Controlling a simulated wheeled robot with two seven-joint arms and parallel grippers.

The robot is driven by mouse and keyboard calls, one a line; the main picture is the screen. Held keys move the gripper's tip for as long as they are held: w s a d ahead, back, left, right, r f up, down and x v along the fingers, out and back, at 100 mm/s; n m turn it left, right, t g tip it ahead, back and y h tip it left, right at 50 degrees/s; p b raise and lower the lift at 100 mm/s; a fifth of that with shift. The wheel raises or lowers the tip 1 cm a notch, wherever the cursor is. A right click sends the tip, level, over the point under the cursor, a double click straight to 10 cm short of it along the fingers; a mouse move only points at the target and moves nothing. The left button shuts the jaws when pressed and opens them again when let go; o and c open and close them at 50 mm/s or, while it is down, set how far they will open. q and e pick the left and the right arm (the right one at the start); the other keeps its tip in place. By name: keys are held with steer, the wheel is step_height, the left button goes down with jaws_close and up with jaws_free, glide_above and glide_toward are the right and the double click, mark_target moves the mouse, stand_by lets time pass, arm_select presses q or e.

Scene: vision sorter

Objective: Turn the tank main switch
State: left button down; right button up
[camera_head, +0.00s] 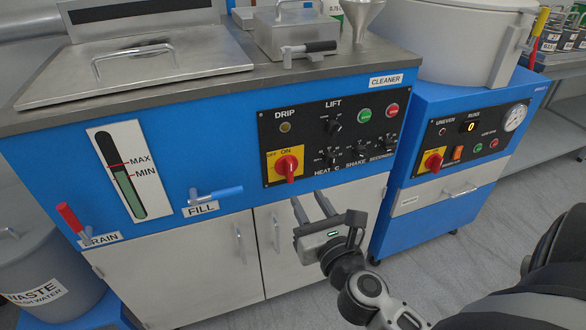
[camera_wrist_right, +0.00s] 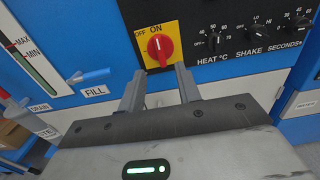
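The tank main switch (camera_head: 287,166) is a red rotary knob on a yellow plate marked OFF and ON, at the lower left of the black control panel. It also shows in the right wrist view (camera_wrist_right: 159,46), its white mark tilted slightly near ON. My right gripper (camera_head: 310,206) is open and empty, below and a little right of the switch in the head view. In the right wrist view its two fingers (camera_wrist_right: 160,78) point up toward the knob, with the knob between and beyond their tips. I see no contact. My left gripper is not in view.
The blue FILL valve handle (camera_head: 215,195) sticks out left of the switch, and a red DRAIN handle (camera_head: 73,219) is farther left. A second red switch (camera_head: 433,161) is on the right-hand machine. Cabinet doors (camera_head: 240,250) lie below; floor is clear at right.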

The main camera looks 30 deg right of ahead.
mark_target(291, 171)
steer(key=x, duration=0.8)
steer(key=shift+w, duration=0.4)
jaws_close()
